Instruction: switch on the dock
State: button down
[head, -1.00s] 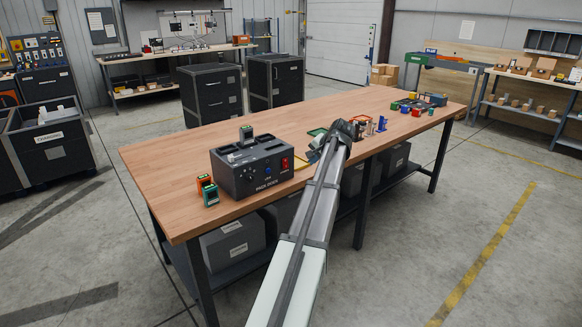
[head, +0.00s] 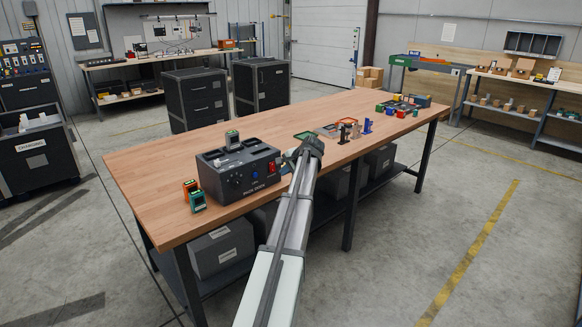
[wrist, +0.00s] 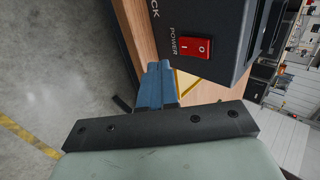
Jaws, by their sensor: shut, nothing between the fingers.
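I cannot tell which side of the rocker is pressed in. My gripper (wrist: 160,82) has its blue-grey fingers shut together and empty, close to the dock's front face and beside the switch. In the head view the wrist hides the fingers.
One device (head: 232,138) stands in a socket on top of the dock. Two more devices (head: 194,196) stand on the bench left of it. Small coloured items (head: 366,126) stand further right. The bench (head: 150,180) is clear at its left end.

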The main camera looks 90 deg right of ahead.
aim_at(272, 167)
jog(key=shift+w+d+f, duration=0.35)
jog(key=shift+w+d, duration=0.5)
jog(key=shift+w+d+f, duration=0.35)
jog(key=shift+w+d, duration=0.5)
